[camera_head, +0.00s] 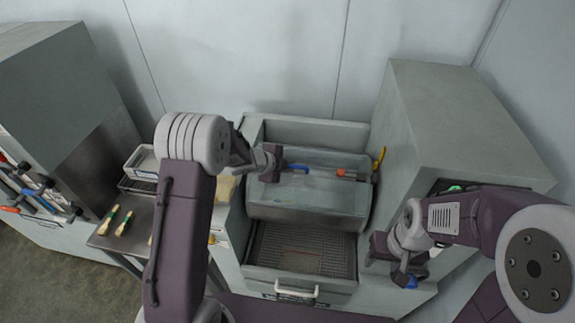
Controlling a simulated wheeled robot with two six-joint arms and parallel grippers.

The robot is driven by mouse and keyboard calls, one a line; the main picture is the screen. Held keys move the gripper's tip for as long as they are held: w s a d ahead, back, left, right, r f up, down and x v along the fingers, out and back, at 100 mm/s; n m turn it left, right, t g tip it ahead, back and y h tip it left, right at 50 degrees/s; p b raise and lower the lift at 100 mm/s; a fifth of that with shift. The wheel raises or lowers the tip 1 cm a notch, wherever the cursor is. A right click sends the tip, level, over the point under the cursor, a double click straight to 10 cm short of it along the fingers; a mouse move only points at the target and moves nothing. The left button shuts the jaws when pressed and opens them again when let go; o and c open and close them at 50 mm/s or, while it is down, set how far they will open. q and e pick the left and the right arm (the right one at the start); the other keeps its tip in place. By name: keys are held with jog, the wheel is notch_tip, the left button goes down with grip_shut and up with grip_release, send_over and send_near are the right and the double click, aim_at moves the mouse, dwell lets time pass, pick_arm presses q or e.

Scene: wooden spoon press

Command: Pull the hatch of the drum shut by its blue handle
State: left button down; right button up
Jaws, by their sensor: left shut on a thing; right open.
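The drum (310,208) is a grey curved body in the middle of the head view. Its hatch (325,159) is the panel along its upper part. The blue handle (298,168) lies across the hatch, with an orange-red piece to its right. My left gripper (276,164) is at the left end of the handle and shut on it; its fingers hide that end. I cannot tell how far the hatch stands open. My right gripper (398,262) is open, low at the right, apart from the drum and beside a blue part (405,280).
Below the drum is a mesh tray (300,248) with a white pull handle (296,292). A tall grey cabinet (455,120) stands at the right. At the left, wooden spoons (122,224) lie on a metal table by another grey machine (55,100).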

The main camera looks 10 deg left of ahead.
pick_arm(q)
jog(key=shift+w+r, duration=0.1)
jog(key=shift+r, duration=0.05)
jog(key=c, duration=1.4)
grip_release()
jog(key=shift+s+a, duration=0.15)
jog(key=shift+s, duration=0.15)
jog(key=v, duration=0.8)
jog(key=shift+r, duration=0.45)
jog(key=shift+f, duration=0.1)
